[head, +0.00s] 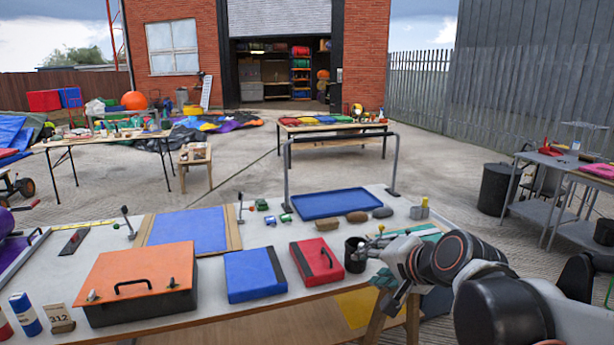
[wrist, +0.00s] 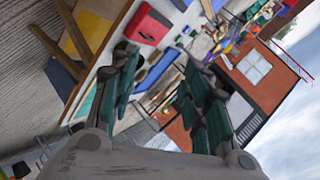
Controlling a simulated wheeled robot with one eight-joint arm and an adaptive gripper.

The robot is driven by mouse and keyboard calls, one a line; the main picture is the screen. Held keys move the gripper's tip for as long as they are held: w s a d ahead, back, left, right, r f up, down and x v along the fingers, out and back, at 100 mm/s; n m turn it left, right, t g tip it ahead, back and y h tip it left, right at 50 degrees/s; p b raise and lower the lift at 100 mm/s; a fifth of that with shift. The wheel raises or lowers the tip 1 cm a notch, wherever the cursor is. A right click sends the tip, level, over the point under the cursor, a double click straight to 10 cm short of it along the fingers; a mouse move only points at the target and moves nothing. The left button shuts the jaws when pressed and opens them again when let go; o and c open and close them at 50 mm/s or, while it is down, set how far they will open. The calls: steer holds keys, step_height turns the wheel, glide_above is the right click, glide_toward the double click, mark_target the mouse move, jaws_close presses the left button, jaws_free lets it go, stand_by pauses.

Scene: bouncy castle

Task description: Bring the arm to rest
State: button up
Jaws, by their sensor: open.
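My arm (head: 490,265) reaches in from the lower right of the head view, at the right end of the white-topped table (head: 400,206). My gripper (head: 377,277) is at the front right edge of that table, beside the black cup (head: 355,254). In the wrist view my gripper (wrist: 158,58) shows its two dark green finger pads spread wide apart, with nothing between them. The wrist view is strongly tilted. Whether the gripper touches the cup or table cannot be told.
On the table are an orange-lidded box (head: 137,280), a blue case (head: 255,274), a red case (head: 316,260) and a blue tray (head: 340,203). A grey metal frame (head: 287,170) rises behind. Grey workbenches (head: 550,160) stand at right.

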steer(key=s+d+f+n+g+h, duration=0.1)
steer(key=s+d+f+n, duration=0.1)
steer(key=s, duration=0.4)
steer(key=s+d+f+n+g+h, duration=0.1)
steer(key=s+d+n, duration=0.1)
steer(key=s+n, duration=0.2)
steer(key=s+d+f+n+g+h, duration=0.1)
steer(key=s+d+f+n+h, duration=0.1)
steer(key=s, duration=0.7)
steer(key=shift+f+n, duration=0.35)
steer(key=shift+n, duration=0.15)
steer(key=shift+d, duration=0.15)
